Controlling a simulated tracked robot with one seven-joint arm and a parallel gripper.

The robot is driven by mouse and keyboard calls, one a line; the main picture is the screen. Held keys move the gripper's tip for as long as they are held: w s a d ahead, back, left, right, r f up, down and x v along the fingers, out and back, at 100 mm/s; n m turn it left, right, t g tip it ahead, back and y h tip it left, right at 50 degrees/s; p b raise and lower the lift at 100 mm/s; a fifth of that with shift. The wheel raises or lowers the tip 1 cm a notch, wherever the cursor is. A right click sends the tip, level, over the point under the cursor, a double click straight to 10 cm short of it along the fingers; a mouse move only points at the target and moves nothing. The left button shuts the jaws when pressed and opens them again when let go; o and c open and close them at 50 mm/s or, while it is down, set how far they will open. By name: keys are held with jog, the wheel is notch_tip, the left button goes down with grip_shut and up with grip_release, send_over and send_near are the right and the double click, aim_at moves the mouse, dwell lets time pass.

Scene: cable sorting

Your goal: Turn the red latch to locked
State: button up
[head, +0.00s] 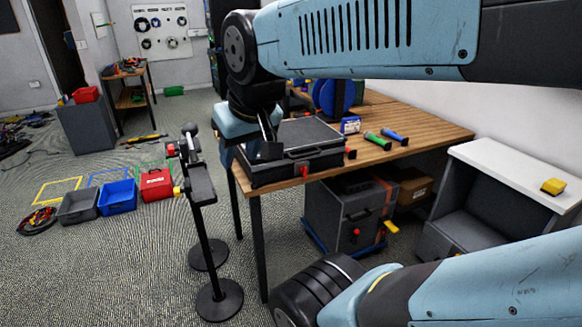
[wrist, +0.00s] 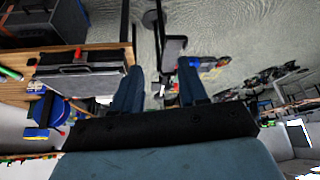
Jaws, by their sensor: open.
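A black case (head: 290,160) lies closed on the near left corner of the wooden table. A red latch (head: 304,171) sits on its front face; its setting is too small to tell. The case (wrist: 85,78) lies left of the fingers there, with a small red part (wrist: 78,53) showing.
Green and blue cylinders (head: 378,140) and a blue box (head: 350,125) lie on the wooden table (head: 430,130) right of the case. A grey cabinet (head: 345,215) stands underneath. Coloured bins (head: 118,196) sit on the floor at left.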

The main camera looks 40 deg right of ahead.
jog(key=w+d+f+t+h, duration=0.1)
jog(key=w+d+f, duration=0.2)
jog(key=w+d, duration=0.3)
jog(key=w+d+f+t+h, duration=0.1)
jog(key=w+d+f+h, duration=0.1)
jog(key=w+d, duration=0.5)
jog(key=t, duration=0.6)
send_near(306, 169)
jog(key=w+a+r, duration=0.4)
jog(key=a, duration=0.2)
jog(key=s+d+f+m+t+h, duration=0.1)
jog(key=s+d+f+m+t, duration=0.3)
jog(key=s+f, duration=0.4)
jog(key=shift+n, duration=0.7)
jog(key=x, duration=0.8)
jog(key=d+x, duration=0.1)
jog(key=x, duration=0.4)
jog(key=shift+s+r, duration=0.1)
jog(key=shift+r, duration=0.15)
